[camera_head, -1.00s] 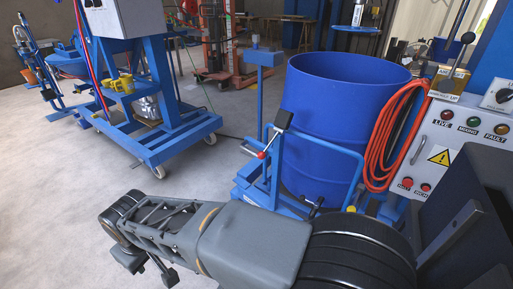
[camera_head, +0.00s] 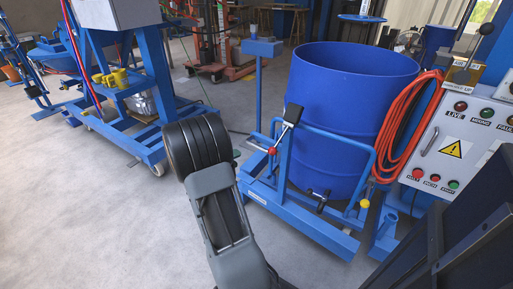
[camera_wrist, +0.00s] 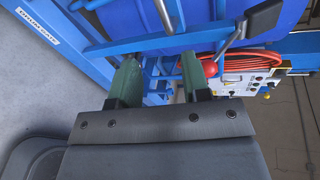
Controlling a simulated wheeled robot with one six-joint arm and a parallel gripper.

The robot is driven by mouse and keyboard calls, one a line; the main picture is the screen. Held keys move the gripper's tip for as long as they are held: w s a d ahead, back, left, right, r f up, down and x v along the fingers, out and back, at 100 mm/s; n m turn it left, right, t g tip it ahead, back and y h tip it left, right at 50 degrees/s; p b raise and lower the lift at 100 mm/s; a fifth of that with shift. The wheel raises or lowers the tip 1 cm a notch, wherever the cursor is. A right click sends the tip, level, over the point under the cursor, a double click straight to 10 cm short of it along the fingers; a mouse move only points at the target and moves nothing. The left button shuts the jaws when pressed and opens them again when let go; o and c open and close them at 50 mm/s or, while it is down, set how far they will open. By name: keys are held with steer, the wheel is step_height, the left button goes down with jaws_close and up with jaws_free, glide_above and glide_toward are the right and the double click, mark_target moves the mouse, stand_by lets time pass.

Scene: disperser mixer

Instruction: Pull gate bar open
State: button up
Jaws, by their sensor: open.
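The gate bar (camera_head: 335,140) is a blue tube across the front of the blue drum (camera_head: 330,110), and it looks closed around it. A blue bar (camera_wrist: 165,42) crosses beyond the fingertips.
A control box (camera_head: 455,140) and a coiled orange hose (camera_head: 400,125) stand right of the drum. A blue wheeled frame (camera_head: 145,130) stands at left. The blue base frame (camera_head: 300,222) lies low before the drum. Grey floor at front left is clear.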

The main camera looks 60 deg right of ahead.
mark_target(256, 147)
steer(key=d+f+b, duration=0.1)
steer(key=d, duration=0.3)
steer(key=d+f+n+b, duration=0.1)
steer(key=d+b, duration=0.1)
steer(key=d, duration=0.2)
steer(key=s+d+f+n+b, duration=0.1)
steer(key=d, duration=0.4)
steer(key=shift+f+h, duration=0.2)
steer(key=shift+h, duration=0.1)
steer(key=shift+s+d+f+t+b, duration=0.1)
steer(key=shift+d+t+b, duration=0.3)
steer(key=shift+d, duration=0.5)
jaws_close()
